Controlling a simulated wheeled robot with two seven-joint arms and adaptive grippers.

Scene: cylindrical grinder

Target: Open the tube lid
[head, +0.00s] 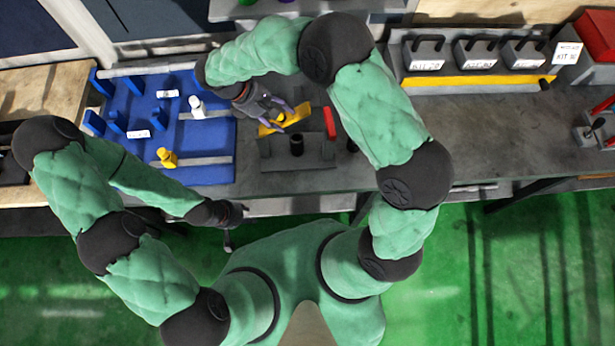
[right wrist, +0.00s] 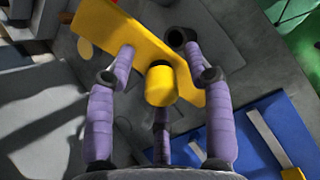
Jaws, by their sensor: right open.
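A yellow cylindrical lid (right wrist: 160,86) sits in front of a flat yellow plate (right wrist: 130,33) in the right wrist view. The yellow plate (head: 268,129) shows in the head view on the grey bench, partly under my right gripper (head: 281,112). In the right wrist view the purple fingers of my right gripper (right wrist: 160,65) are spread around the lid, with gaps at both sides. The tube under the lid is hidden. My left gripper (head: 231,236) hangs in front of the bench edge, away from these; its fingers are too small to read.
A grey fixture with a black cylinder (head: 297,145) stands just in front of the plate. A red bar (head: 329,123) lies to the right. A blue tray (head: 213,140) holds a white bottle (head: 197,107) and a yellow piece (head: 167,157).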

